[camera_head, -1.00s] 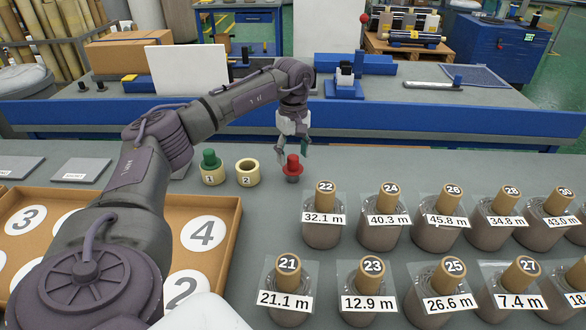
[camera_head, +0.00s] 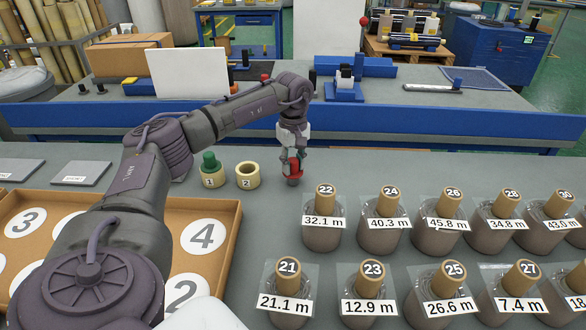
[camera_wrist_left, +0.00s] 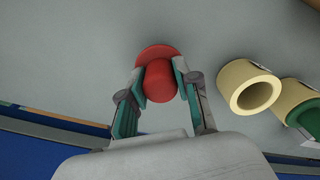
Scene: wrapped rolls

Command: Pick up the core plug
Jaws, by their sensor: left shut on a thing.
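The red core plug (camera_head: 293,166) stands on the grey table, right of two cream rings. My left gripper (camera_head: 292,163) has come down over it and is shut on its knob. In the left wrist view the red plug (camera_wrist_left: 160,80) sits between the two fingers of the gripper (camera_wrist_left: 160,84), with its wider red flange showing beyond them. The plug's lower part is dark in the head view. My right gripper is not in view.
Cream ring 1 (camera_head: 212,180) has a green plug (camera_head: 209,161) in it. Cream ring 2 (camera_head: 247,175) is empty. Several numbered wrapped rolls stand at the right. A brown tray (camera_head: 232,233) lies at the left. A blue edge (camera_head: 420,132) runs behind.

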